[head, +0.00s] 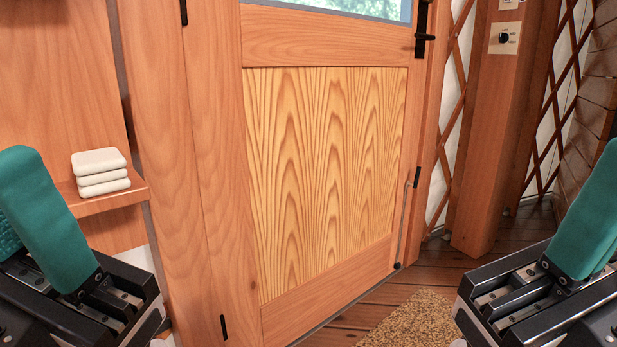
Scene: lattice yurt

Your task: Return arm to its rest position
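My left gripper (30,190) is at the lower left edge, with teal fingers pointing up from a black and grey body. One finger shows in full and part of a textured teal pad shows beside it, cut by the frame edge. My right gripper (598,205) is at the lower right edge, its teal finger tilted up and right and partly cut off. I see nothing held in either, but the gap between the fingers is not clear.
A wooden door (325,170) with a window and black latch (422,30) fills the middle. White folded cloths or soaps (100,171) lie on a wooden shelf (115,198) near my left gripper. A switch (504,38) is on a post. A mat (415,322) lies on the floor.

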